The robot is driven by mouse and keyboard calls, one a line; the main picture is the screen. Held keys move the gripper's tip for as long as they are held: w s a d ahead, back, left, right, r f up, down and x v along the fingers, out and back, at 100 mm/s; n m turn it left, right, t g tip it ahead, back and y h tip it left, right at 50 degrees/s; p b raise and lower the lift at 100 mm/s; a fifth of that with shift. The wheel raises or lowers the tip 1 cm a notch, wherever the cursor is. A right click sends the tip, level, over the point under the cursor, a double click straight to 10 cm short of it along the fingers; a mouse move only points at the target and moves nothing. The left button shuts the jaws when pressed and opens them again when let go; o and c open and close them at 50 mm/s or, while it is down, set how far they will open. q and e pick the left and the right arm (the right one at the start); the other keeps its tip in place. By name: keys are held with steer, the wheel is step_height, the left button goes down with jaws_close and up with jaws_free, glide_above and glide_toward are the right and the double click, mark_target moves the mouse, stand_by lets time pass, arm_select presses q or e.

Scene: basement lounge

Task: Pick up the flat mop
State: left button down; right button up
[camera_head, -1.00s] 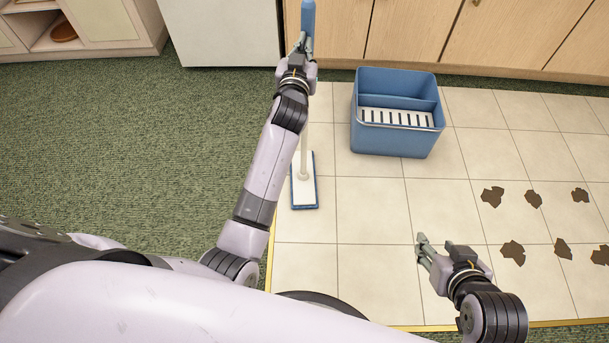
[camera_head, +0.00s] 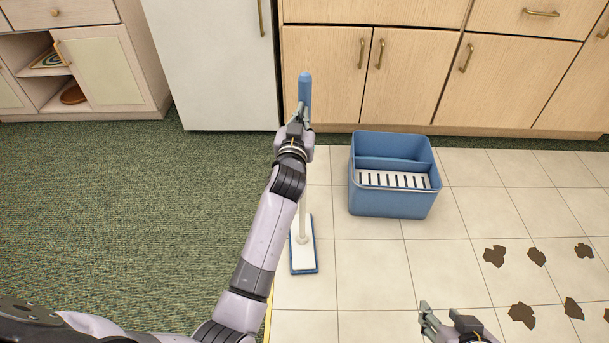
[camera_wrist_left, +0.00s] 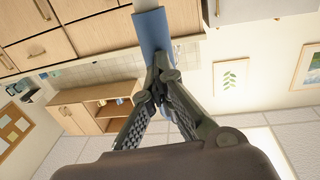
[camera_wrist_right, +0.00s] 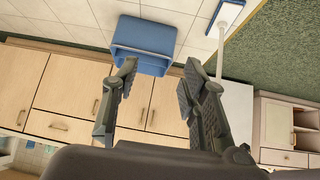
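The flat mop stands upright, with a blue grip (camera_head: 305,90), a pale pole and a white flat head with a blue edge (camera_head: 304,256) at the floor. My left gripper (camera_head: 299,118) is at the blue grip, and in the left wrist view its fingers (camera_wrist_left: 160,75) close together on the blue grip (camera_wrist_left: 152,32). The forearm hides part of the pole. My right gripper (camera_head: 428,316) is low at the bottom edge of the head view. In the right wrist view its fingers (camera_wrist_right: 158,82) are apart and empty; the mop head (camera_wrist_right: 231,14) shows beyond.
A blue bucket (camera_head: 393,203) with a slotted white wringer stands on the tiles right of the mop. Several brown stains (camera_head: 494,256) lie further right. Wooden cabinets (camera_head: 420,80) and a white fridge-like unit (camera_head: 215,70) line the back. Green carpet (camera_head: 110,220) is clear at left.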

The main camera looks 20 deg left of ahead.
arm_select(q)
step_height(320, 180, up, 4)
steer(key=shift+f+p, duration=0.1)
steer(key=shift+p, duration=0.8)
step_height(320, 180, up, 2)
steer(key=shift+r+p, duration=0.2)
steer(key=shift+p, duration=0.2)
step_height(320, 180, up, 3)
steer(key=shift+f+p, duration=0.15)
steer(key=shift+p, duration=0.35)
arm_select(e)
steer(key=s+d+f+g+h, duration=0.1)
steer(key=s+d+g, duration=0.2)
steer(key=s+g, duration=0.35)
arm_select(q)
step_height(320, 180, up, 10)
steer(key=p, duration=0.3)
glide_above(303, 87)
steer(key=s, duration=0.3)
steer(key=shift+w+d+r, duration=0.2)
steer(key=shift+d+r, duration=0.05)
steer(key=shift+r, duration=0.1)
arm_select(e)
step_height(303, 87, down, 9)
steer(key=t, duration=0.1)
steer(key=shift+a, duration=0.4)
steer(key=shift+s, duration=0.1)
arm_select(q)
steer(key=c, duration=2.3)
jaws_free()
